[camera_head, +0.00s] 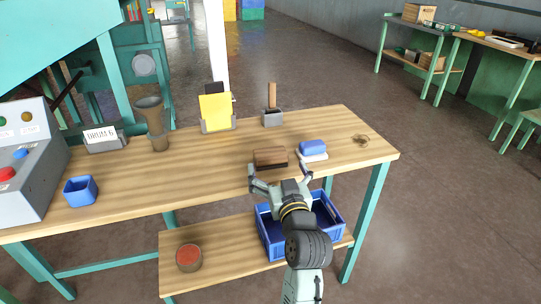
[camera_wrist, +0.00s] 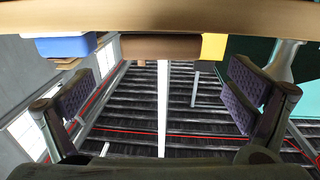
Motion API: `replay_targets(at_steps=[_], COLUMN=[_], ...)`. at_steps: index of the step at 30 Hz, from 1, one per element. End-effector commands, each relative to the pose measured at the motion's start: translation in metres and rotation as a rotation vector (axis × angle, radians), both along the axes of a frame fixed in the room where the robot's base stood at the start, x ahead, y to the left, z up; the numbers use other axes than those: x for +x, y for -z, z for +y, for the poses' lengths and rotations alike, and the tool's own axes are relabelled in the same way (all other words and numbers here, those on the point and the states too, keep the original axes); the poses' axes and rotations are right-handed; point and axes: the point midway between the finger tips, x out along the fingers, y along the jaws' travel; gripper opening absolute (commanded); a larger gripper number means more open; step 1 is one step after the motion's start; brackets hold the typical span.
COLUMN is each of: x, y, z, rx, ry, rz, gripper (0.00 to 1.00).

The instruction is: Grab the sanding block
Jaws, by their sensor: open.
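The sanding block, which I take to be the brown block with a dark underside (camera_head: 270,156), lies on the workbench (camera_head: 215,165) near its front edge. In the wrist view, which looks upside down, a brown block (camera_wrist: 160,47) shows at the top, between the lines of my two fingers. My gripper (camera_head: 279,176) is open and empty at the bench's front edge, just short of the block. Its fingers are spread wide, with free space between the pads in the wrist view (camera_wrist: 162,92). The block is not touched, as far as I can see.
A blue and white block (camera_head: 313,149) lies close to the right of the brown one. Behind stand a yellow pad in a holder (camera_head: 216,112), a brush holder (camera_head: 272,118) and a brown funnel-topped cup (camera_head: 153,125). A blue crate (camera_head: 268,238) is on the lower shelf.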

Motion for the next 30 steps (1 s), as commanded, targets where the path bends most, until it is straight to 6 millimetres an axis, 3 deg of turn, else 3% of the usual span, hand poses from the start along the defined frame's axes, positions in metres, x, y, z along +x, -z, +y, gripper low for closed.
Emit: replay_targets(at_steps=[15, 23, 30], x=[0.056, 0.058, 0.058], y=[-0.001, 0.000, 0.000], z=[0.013, 0.014, 0.014], rx=[-0.001, -0.001, -0.001], ry=[0.001, 0.001, 0.001], rz=[-0.002, -0.002, -0.002], gripper=[0.98, 0.98, 0.82])
